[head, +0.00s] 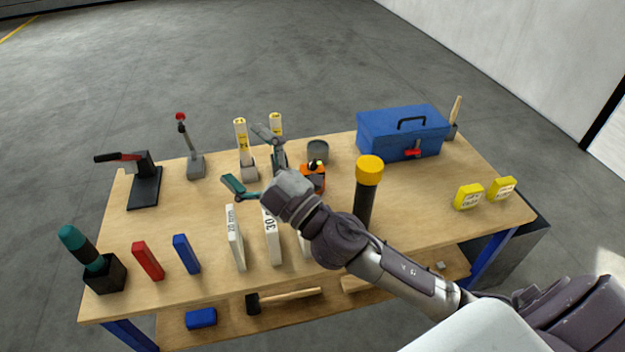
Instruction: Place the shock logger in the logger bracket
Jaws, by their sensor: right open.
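A small orange object with dark parts and a yellow-green spot on top (313,178) stands mid-table, just right of my right gripper; it looks like the shock logger, partly hidden by my wrist. I cannot pick out the logger bracket for certain. My right gripper (246,158) reaches in from the lower right, its fingers spread wide and nothing between them that I can tell is held. The fingers are near a yellow-and-white upright stick in a grey holder (249,171); I cannot tell whether they touch it. My left gripper is not in view.
A blue toolbox (385,140), a grey cup (318,152) and a yellow-capped black post (368,173) stand on the wooden table (420,222). White blocks (235,240) line the front, with red (147,262) and blue (186,255) blocks leftward. Bare tabletop lies around the yellow items (468,197).

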